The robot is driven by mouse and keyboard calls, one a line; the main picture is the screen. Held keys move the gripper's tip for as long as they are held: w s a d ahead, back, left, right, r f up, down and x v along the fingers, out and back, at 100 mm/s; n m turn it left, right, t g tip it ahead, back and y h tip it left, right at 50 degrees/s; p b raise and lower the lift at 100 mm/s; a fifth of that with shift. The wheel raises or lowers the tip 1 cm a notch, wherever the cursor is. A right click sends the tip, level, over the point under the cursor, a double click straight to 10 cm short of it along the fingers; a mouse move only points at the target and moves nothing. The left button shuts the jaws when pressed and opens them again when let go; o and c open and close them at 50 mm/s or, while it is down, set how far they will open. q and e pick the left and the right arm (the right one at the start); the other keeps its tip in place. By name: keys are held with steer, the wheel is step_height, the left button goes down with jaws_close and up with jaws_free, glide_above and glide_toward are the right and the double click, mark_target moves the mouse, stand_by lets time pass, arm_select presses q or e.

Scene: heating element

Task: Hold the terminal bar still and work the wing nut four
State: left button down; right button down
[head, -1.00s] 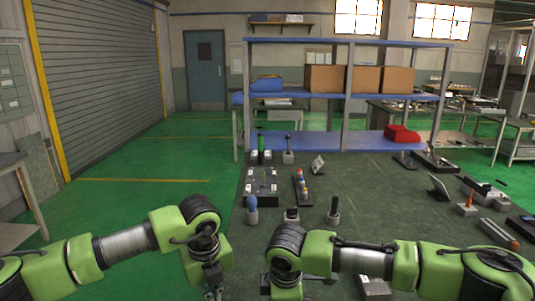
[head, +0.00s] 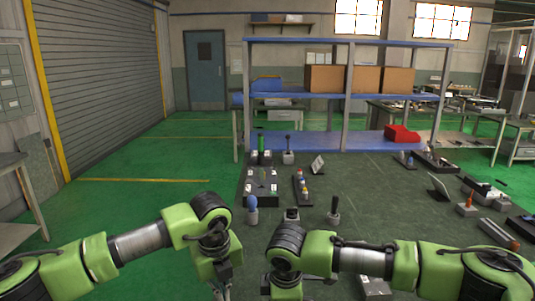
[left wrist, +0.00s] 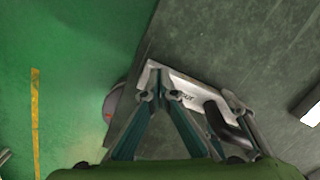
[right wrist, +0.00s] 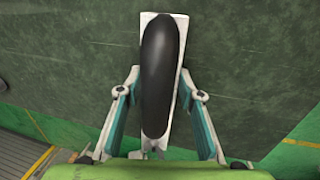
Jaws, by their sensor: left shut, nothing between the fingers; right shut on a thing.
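In the left wrist view, a pale plate with dark lettering (left wrist: 198,88) lies at my left gripper (left wrist: 160,96), with a black rounded part (left wrist: 224,128) at its right. My left gripper is shut and empty, its tips at the plate's left end; I cannot tell whether they touch it. It also shows low in the head view (head: 222,290). In the right wrist view, my right gripper (right wrist: 158,94) is shut on a long black handle-like piece (right wrist: 160,75) over a pale plate (right wrist: 178,110). I cannot tell which part is the terminal bar; no wing nut can be made out.
The dark bench top (head: 390,235) carries a black tray (head: 262,183), a blue-topped tool in a holder (head: 252,208), a black-handled tool (head: 333,211) and a small stand (head: 439,187). A blue shelf unit (head: 346,95) stands behind. Green floor is open at the left.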

steer(key=shift+s+f, duration=0.1)
steer(key=shift+f, duration=0.15)
arm_select(q)
steer(key=shift+w+r, duration=0.1)
steer(key=shift+w, duration=0.3)
steer(key=r, duration=0.4)
steer(key=s+r, duration=0.1)
steer(key=shift+r, duration=0.4)
arm_select(e)
steer(key=c, duration=1.5)
jaws_free()
steer(key=shift+o, duration=0.9)
arm_select(q)
steer(key=shift+w, duration=0.2)
arm_select(e)
steer(key=shift+r, duration=0.15)
